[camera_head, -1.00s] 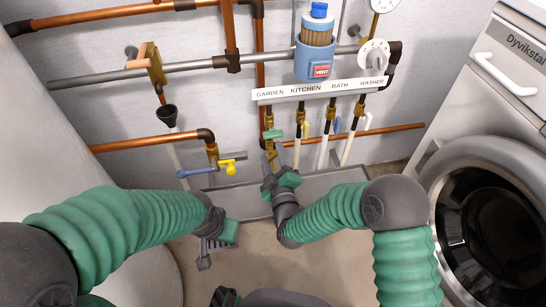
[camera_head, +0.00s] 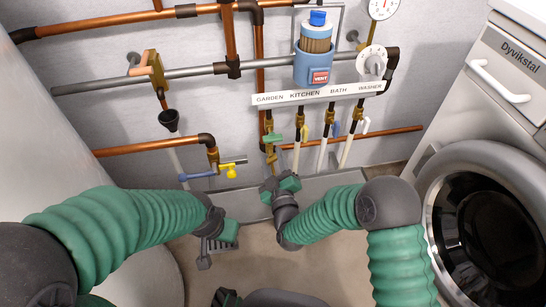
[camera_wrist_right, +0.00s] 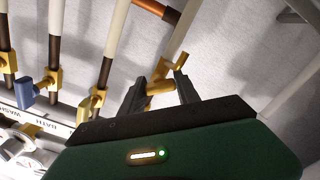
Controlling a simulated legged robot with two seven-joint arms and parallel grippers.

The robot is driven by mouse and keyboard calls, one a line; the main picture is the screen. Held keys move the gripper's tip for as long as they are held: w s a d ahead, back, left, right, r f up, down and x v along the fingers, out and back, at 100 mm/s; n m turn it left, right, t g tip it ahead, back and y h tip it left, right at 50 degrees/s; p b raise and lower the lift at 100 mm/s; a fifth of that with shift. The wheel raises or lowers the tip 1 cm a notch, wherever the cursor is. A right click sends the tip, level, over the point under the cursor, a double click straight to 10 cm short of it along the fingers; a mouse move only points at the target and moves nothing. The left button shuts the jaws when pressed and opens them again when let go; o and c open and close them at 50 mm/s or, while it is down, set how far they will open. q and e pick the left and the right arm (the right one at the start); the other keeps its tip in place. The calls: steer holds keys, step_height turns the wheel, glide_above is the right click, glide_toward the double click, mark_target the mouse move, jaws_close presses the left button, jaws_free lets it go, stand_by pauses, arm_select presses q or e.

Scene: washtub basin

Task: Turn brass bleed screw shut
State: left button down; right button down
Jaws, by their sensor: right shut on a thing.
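The brass bleed screw (camera_wrist_right: 160,87) shows in the right wrist view between the two dark fingers of my right gripper (camera_wrist_right: 158,92), which is shut on it. In the head view my right gripper (camera_head: 275,178) is just below the brass fitting (camera_head: 271,155) under the green garden valve handle (camera_head: 273,137). The screw itself is too small there to tell apart from the fitting, and the fingertips are mostly hidden. My left gripper (camera_head: 204,258) hangs low, over the floor at left of centre, away from the pipes. Its finger gap is not clear.
A label strip (camera_head: 318,92) runs above several valves with coloured handles. A blue lever (camera_head: 197,175) and yellow tap (camera_head: 230,171) stand left of my right gripper. A grey trough (camera_head: 335,184) lies beneath. The washing machine (camera_head: 490,200) stands close on the right.

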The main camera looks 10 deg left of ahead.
steer(key=m+p, duration=0.2)
steer(key=m, duration=0.2)
steer(key=shift+s+p, duration=0.1)
steer(key=shift+p, duration=0.25)
steer(key=shift+a+f+m+p, duration=0.15)
steer(key=shift+m+p, duration=0.7)
steer(key=shift+m, duration=0.85)
steer(key=shift+f, duration=0.1)
steer(key=c, duration=0.9)
jaws_free()
